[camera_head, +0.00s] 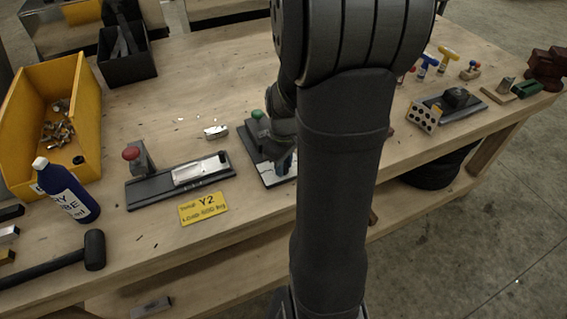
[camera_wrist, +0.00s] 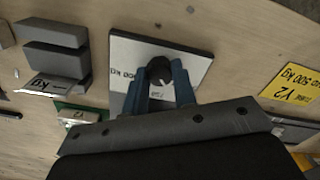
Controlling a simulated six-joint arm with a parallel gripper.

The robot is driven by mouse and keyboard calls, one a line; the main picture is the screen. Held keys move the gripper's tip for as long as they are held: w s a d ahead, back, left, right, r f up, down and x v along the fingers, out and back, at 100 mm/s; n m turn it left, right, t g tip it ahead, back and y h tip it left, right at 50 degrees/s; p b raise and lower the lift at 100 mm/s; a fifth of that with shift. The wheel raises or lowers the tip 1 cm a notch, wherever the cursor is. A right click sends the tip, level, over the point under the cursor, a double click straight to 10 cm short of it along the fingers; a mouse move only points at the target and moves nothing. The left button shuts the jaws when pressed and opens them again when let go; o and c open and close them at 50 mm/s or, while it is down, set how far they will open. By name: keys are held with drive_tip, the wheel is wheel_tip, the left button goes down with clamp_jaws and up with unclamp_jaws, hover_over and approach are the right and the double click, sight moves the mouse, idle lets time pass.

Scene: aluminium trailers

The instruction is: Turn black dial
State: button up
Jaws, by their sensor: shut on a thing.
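The black dial (camera_wrist: 158,67) is a small round knob on a pale plate (camera_wrist: 190,58) with dark lettering in the wrist view. My gripper (camera_wrist: 159,76) has its two blue fingers on either side of the dial, shut on it. In the head view my gripper (camera_head: 284,164) is low over the dark-edged plate (camera_head: 266,172). My own arm covers much of it there, and the dial between the fingers cannot be made out. Which way the dial points cannot be told.
A green knob (camera_head: 257,114) stands behind my gripper. A toggle fixture with a red knob (camera_head: 131,153) and a yellow Y2 sign (camera_head: 203,207) are to the left. Further left are a yellow bin (camera_head: 23,113), a blue bottle (camera_head: 68,193) and a mallet (camera_head: 94,250). The back middle bench is mostly clear.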

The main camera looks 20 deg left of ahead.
drive_tip(key=shift+n, duration=1.8)
drive_tip(key=o, duration=1)
drive_tip(key=shift+r, duration=0.15)
wheel_tip(320, 180, up, 17)
drive_tip(key=shift+r, duration=0.1)
wheel_tip(320, 180, down, 18)
drive_tip(key=shift+r, duration=0.25)
